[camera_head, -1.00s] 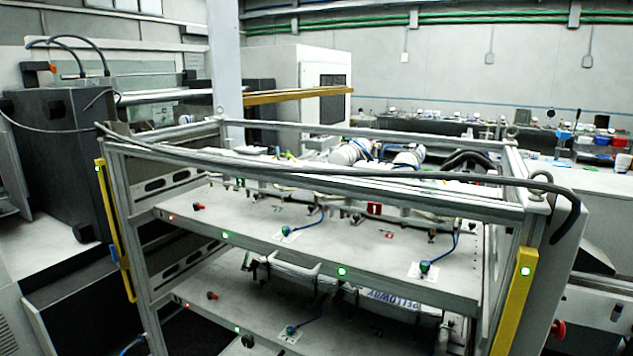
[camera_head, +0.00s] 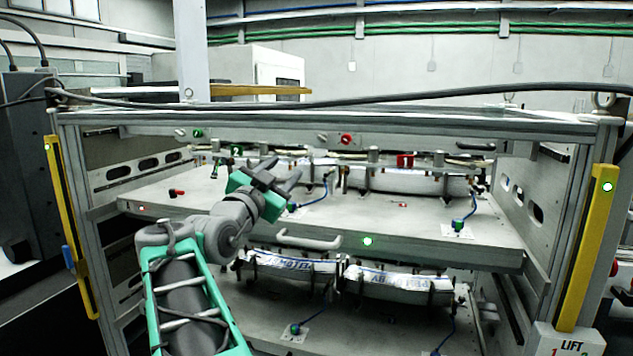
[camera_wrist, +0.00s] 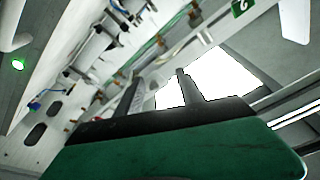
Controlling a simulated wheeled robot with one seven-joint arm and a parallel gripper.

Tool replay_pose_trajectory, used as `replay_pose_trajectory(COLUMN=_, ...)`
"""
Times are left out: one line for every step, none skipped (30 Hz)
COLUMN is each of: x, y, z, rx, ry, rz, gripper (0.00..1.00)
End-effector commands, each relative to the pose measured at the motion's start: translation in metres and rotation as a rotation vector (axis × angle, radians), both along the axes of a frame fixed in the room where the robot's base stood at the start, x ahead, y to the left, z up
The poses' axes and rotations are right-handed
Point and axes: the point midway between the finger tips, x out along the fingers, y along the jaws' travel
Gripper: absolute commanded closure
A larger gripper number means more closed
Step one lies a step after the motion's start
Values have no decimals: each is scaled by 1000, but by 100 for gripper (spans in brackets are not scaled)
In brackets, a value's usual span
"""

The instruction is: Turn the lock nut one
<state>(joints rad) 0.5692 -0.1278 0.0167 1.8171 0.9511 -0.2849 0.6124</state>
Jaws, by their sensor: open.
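A red sign marked 1 (camera_head: 404,160) stands at the back of the upper shelf, right of centre, and a green sign marked 2 (camera_head: 236,151) stands to its left. A red round knob (camera_head: 346,139) and a green one (camera_head: 197,133) sit on the bar behind. I cannot tell which part is lock nut one. My gripper (camera_head: 283,170) is open and empty, raised over the left half of the upper shelf, left of the red sign. In the wrist view, its fingers (camera_wrist: 160,80) point upward, and the green 2 sign (camera_wrist: 238,7) shows at top right.
The upper shelf (camera_head: 380,215) has blue-green knobs with blue cables (camera_head: 458,226) and a small red knob (camera_head: 176,192). Yellow posts (camera_head: 588,250) flank the frame. A black cable (camera_head: 400,95) crosses the top. A LIFT box (camera_head: 568,342) stands lower right.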

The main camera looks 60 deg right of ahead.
Motion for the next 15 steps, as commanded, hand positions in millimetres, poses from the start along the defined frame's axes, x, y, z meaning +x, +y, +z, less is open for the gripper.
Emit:
replay_pose_trajectory(x=-19, y=-9, z=3, rx=-65, ry=-31, rz=-62, gripper=55)
replay_pose_trajectory(x=-27, y=-12, z=10, rx=-95, ry=-43, rz=-87, gripper=55)
replay_pose_trajectory(x=-34, y=-15, z=18, rx=-122, ry=-55, rz=-107, gripper=55)
replay_pose_trajectory(x=-37, y=-17, z=23, rx=-131, ry=-60, rz=-115, gripper=55)
replay_pose_trajectory(x=-38, y=-20, z=27, rx=-137, ry=-61, rz=-120, gripper=55)
replay_pose_trajectory(x=-39, y=-25, z=31, rx=-138, ry=-61, rz=-120, gripper=55)
replay_pose_trajectory(x=-39, y=-29, z=34, rx=-137, ry=-61, rz=-119, gripper=55)
replay_pose_trajectory(x=-39, y=-34, z=36, rx=-136, ry=-60, rz=-119, gripper=55)
replay_pose_trajectory(x=-39, y=-42, z=38, rx=-136, ry=-60, rz=-118, gripper=55)
replay_pose_trajectory(x=-40, y=-48, z=41, rx=-134, ry=-60, rz=-118, gripper=55)
replay_pose_trajectory(x=-39, y=-54, z=43, rx=-134, ry=-58, rz=-117, gripper=55)
replay_pose_trajectory(x=-40, y=-61, z=45, rx=-134, ry=-58, rz=-117, gripper=55)
replay_pose_trajectory(x=-40, y=-66, z=47, rx=-134, ry=-59, rz=-116, gripper=55)
replay_pose_trajectory(x=-40, y=-70, z=48, rx=-134, ry=-59, rz=-115, gripper=55)
replay_pose_trajectory(x=-39, y=-76, z=49, rx=-133, ry=-58, rz=-115, gripper=55)
